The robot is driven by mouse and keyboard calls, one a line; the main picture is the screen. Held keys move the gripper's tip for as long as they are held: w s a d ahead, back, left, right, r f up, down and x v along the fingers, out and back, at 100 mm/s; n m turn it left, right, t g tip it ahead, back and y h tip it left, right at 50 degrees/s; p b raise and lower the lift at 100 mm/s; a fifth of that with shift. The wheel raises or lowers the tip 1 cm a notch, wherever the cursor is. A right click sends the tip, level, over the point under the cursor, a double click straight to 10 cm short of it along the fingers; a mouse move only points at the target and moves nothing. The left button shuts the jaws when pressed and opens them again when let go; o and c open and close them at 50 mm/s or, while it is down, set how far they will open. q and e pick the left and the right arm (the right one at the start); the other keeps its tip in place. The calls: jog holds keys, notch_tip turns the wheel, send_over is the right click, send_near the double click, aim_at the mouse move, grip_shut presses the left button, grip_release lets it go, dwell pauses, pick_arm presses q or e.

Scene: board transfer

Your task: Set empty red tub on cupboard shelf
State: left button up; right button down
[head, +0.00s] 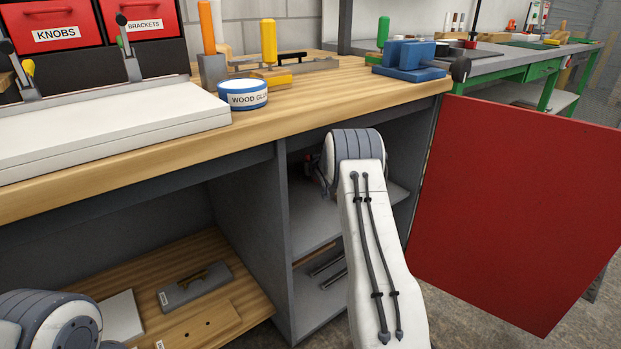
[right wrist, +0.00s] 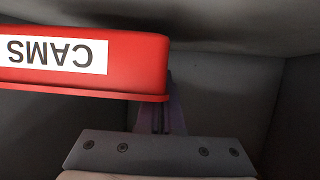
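A red tub (right wrist: 135,65) labelled CAMS appears upside down in the right wrist view, inside a grey cupboard space. Its inside is hidden. My right gripper (right wrist: 163,118) is at the tub's right end in that picture, its fingers close together on the end wall; the tips are hidden behind the tub. In the head view my right arm reaches into the open cupboard under the bench and hides the gripper and most of the tub. The grey cupboard shelf (head: 307,222) shows left of the arm. My left gripper is out of view.
The red cupboard door (head: 520,215) stands open on the right. The wooden bench top (head: 150,155) overhangs the cupboard, with KNOBS (head: 55,28) and BRACKETS (head: 140,18) tubs at its back left.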

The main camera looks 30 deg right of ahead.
notch_tip(320, 180, down, 4)
jog(key=shift+r+b, duration=0.1)
jog(key=shift+b, duration=0.9)
jog(key=shift+r, duration=0.1)
jog(key=c, duration=1.1)
grip_release()
jog(key=shift+s+f, duration=0.1)
jog(key=shift+f, duration=0.1)
